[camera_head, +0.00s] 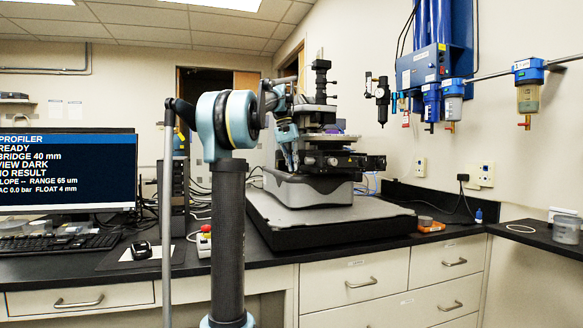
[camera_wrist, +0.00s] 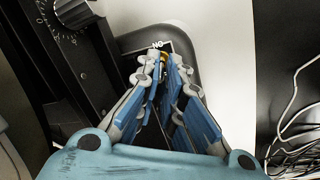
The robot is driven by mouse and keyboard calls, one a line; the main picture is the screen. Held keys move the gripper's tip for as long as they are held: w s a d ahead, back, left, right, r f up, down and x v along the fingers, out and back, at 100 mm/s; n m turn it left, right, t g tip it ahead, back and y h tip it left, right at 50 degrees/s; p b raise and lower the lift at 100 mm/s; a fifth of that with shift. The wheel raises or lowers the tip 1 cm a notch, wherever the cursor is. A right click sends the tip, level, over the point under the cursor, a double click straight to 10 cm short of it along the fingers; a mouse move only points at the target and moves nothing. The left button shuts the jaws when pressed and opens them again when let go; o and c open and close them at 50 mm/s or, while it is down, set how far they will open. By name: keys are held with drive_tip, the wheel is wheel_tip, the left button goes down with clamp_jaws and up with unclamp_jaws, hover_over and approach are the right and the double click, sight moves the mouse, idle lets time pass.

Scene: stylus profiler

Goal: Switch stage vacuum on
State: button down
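The stylus profiler (camera_head: 318,160) stands on a grey slab on the bench. In the wrist view, a small dark plate on its pale base carries a label (camera_wrist: 161,44) that reads "NO" as seen, perhaps "ON" upside down. A small brass-coloured part (camera_wrist: 163,63), perhaps a switch lever, shows at my fingertips. My gripper (camera_wrist: 164,60) points at this plate, its fingertips close together on either side of the brass part. I cannot tell whether they touch it. In the head view my gripper (camera_head: 290,160) is at the profiler's left side. The monitor (camera_head: 68,170) shows "AC 0.0 bar", its left edge cut off.
A ribbed black knob (camera_wrist: 75,14) with a dial is left of my gripper in the wrist view. White cables (camera_wrist: 297,125) lie at the right. Blue air filters (camera_head: 430,90) hang on the wall.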

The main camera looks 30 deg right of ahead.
drive_tip(key=shift+a, duration=0.1)
drive_tip(key=shift+s+t, duration=0.15)
drive_tip(key=shift+t, duration=0.45)
drive_tip(key=c, duration=2)
unclamp_jaws()
drive_tip(key=shift+r, duration=0.15)
drive_tip(key=r, duration=0.3)
drive_tip(key=a+r, duration=0.1)
drive_tip(key=r, duration=0.3)
drive_tip(key=a+r, duration=0.1)
drive_tip(key=r, duration=0.3)
drive_tip(key=shift+w+a+r, duration=0.2)
drive_tip(key=shift+w+r, duration=0.05)
drive_tip(key=shift+w, duration=0.1)
